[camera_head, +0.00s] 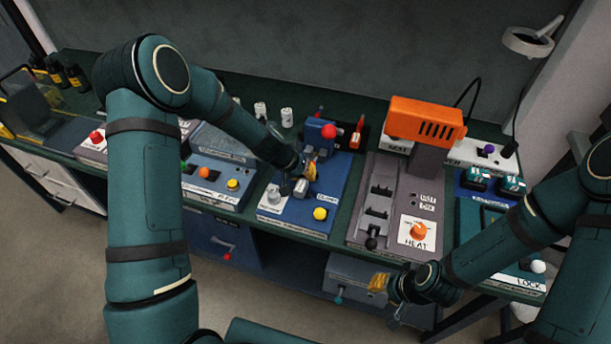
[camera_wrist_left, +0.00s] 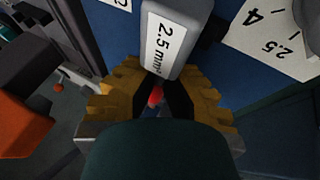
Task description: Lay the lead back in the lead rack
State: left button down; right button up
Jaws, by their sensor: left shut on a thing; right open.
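My left gripper (camera_head: 310,172) is over the blue crimp station (camera_head: 325,198), beside its grey block. The left wrist view shows its yellow fingers (camera_wrist_left: 158,98) closed in, with a small red piece between them. This red piece appears to be part of the lead (camera_wrist_left: 155,97); most of it is hidden. A grey block marked 2.5 mm² (camera_wrist_left: 172,40) is directly in front of the fingertips; I cannot tell whether they touch. My right gripper (camera_head: 384,298) is open in front of the table's front edge. I cannot clearly make out the lead rack.
The grey heat station (camera_head: 360,222) with its orange hood (camera_head: 425,120) stands right of the blue station. A red-knobbed lever (camera_head: 329,131) rises behind my left gripper. A yellow button (camera_head: 320,214) is in front. Another panel with coloured knobs (camera_head: 215,182) stands left.

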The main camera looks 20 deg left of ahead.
pick_arm(q)
jog(key=c, duration=1.1)
grip_release()
jog(key=shift+r, duration=0.1)
jog(key=shift+c, duration=0.2)
jog(key=shift+f, duration=0.2)
jog(key=p+v, duration=0.1)
jog(key=v, duration=1.2)
jog(key=shift+s+a+r+p, duration=0.2)
jog(key=shift+a+r+p, duration=0.05)
jog(key=shift+p, duration=0.1)
